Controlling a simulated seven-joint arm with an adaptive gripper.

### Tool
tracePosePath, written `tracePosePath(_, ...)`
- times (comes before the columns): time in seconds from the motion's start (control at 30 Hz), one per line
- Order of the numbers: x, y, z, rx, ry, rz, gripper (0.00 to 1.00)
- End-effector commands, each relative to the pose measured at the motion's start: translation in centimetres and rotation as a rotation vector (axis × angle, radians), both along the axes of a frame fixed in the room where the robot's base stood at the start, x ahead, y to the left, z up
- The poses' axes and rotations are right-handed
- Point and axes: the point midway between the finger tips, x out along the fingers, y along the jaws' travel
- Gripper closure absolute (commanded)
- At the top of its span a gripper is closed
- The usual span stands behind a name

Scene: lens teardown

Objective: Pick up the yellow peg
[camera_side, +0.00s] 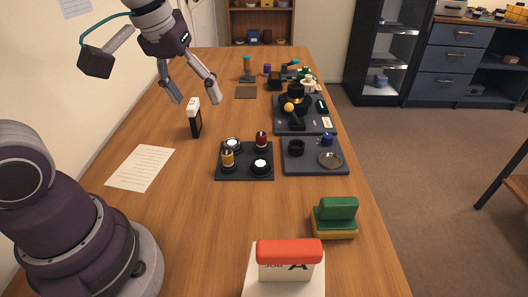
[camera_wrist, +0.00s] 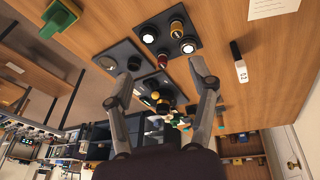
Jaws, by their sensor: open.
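The yellow peg (camera_side: 228,158) stands upright in the near left place of a black square holder (camera_side: 245,174) on the table. It also shows in the wrist view (camera_wrist: 177,29), at the upper right of the holder. A red peg (camera_side: 261,141) and two white-topped round parts (camera_side: 260,166) share the holder. My gripper (camera_side: 196,97) is open and empty, high above the table, behind and left of the holder in the side view. In the wrist view its fingers (camera_wrist: 165,68) are spread wide, with the holder beyond their tips.
Dark trays with lens parts (camera_side: 315,170) lie to the right and behind. A green and yellow block (camera_side: 335,217) and a red-topped white item (camera_side: 289,262) are in front. Paper (camera_side: 141,168) lies left.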

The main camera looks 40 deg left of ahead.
Motion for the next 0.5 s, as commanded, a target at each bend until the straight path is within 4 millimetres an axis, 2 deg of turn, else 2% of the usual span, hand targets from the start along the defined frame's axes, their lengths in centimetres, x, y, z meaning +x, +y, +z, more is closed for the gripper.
tracePosePath(0.1,3.7,1.4,-2.1,-0.081,0.116,0.32,0.42)
tracePosePath(0.2,6.0,2.5,-4.6,-0.129,0.192,0.573,0.42)
tracePosePath(0.33,7.7,3.4,-7.4,-0.16,0.253,0.799,0.42)
tracePosePath(0.5,8.1,3.8,-9.7,-0.169,0.28,0.897,0.42)
